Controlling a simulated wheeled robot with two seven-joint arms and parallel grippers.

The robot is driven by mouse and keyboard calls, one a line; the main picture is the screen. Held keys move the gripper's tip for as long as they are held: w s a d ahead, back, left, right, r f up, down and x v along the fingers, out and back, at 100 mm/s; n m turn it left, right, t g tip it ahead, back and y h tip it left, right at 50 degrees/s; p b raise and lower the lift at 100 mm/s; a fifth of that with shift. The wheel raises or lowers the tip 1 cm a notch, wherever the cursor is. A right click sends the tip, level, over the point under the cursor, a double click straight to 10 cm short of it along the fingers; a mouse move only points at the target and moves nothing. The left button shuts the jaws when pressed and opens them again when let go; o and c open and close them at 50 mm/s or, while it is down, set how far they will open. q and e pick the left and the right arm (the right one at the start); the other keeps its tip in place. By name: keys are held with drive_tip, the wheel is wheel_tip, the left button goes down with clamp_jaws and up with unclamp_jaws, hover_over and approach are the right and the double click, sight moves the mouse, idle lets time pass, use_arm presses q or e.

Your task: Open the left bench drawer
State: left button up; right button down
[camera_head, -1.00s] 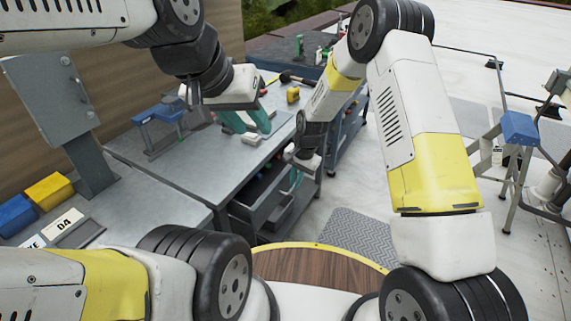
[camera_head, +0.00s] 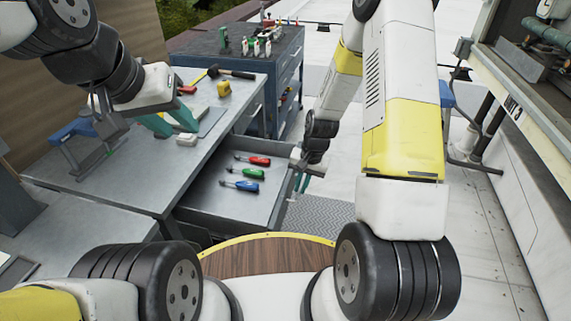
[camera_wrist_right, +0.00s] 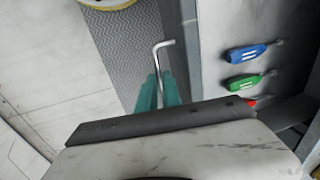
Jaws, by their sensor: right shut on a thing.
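The grey bench drawer (camera_head: 215,205) stands pulled out from under the bench top in the head view. Red, green and blue screwdrivers (camera_head: 243,173) lie inside it. My right gripper (camera_head: 300,183) is at the drawer's front right side. In the right wrist view its teal fingers (camera_wrist_right: 160,92) are closed together on the bent metal drawer handle (camera_wrist_right: 164,46); the exact contact is partly hidden.
The metal bench top (camera_head: 120,180) carries a blue-topped stand (camera_head: 75,130), a yellow tape measure (camera_head: 224,88) and a hammer (camera_head: 232,73). A blue-grey tool cart (camera_head: 285,80) stands behind. A machine cabinet (camera_head: 520,170) is at the right. A grey floor mat (camera_head: 325,213) lies beyond the drawer.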

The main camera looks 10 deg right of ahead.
drive_tip(key=shift+s+d, duration=0.1)
drive_tip(key=shift+d, duration=0.2)
drive_tip(key=c, duration=1.5)
unclamp_jaws()
drive_tip(key=r, duration=0.2)
drive_tip(key=d+r, duration=0.1)
drive_tip(key=r, duration=0.4)
drive_tip(key=shift+s+d+r, duration=0.15)
drive_tip(key=shift+s+r, duration=0.05)
drive_tip(key=shift+r, duration=0.2)
